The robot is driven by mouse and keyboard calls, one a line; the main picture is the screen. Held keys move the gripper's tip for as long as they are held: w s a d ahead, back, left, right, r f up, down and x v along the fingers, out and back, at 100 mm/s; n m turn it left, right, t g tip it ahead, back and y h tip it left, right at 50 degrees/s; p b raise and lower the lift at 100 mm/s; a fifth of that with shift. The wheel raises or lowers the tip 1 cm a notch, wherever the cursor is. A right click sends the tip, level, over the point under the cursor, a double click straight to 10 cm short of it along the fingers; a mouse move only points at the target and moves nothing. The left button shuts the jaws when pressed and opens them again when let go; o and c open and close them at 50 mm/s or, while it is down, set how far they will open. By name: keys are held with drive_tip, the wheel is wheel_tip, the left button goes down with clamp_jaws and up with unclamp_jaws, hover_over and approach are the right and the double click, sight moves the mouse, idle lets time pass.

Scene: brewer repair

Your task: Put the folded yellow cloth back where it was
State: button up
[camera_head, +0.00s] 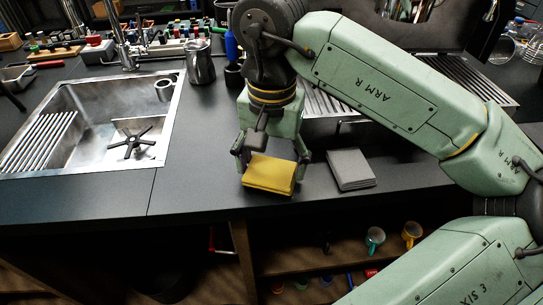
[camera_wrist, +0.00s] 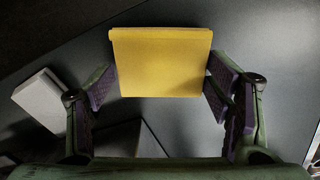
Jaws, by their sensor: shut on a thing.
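The folded yellow cloth (camera_head: 269,174) is a flat block near the front edge of the dark counter. My gripper (camera_head: 270,160) is over the counter with its fingers at the cloth's two sides, shut on it. In the wrist view the yellow cloth (camera_wrist: 160,62) lies between the purple-padded fingers of my gripper (camera_wrist: 160,95). I cannot tell whether the cloth touches the counter. A folded grey cloth (camera_head: 350,169) lies on the counter to the right of it, and it also shows at the left in the wrist view (camera_wrist: 42,102).
A steel sink (camera_head: 165,120) with a black cross-shaped part is at the left. A steel pitcher (camera_head: 201,62) and a drip grate (camera_head: 325,104) are behind my gripper. The counter (camera_head: 195,165) is clear to the cloth's left. Mugs (camera_head: 411,233) stand on a shelf below.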

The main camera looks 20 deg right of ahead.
sight(271, 168)
drive_tip(key=shift+f, duration=0.2)
drive_tip(key=shift+f+b, duration=0.2)
drive_tip(key=shift+b, duration=0.1)
drive_tip(key=o, duration=1)
drive_tip(key=shift+r, duration=0.1)
drive_tip(key=shift+o, duration=0.2)
drive_tip(key=shift+r, duration=0.1)
wheel_tip(271, 168, up, 12)
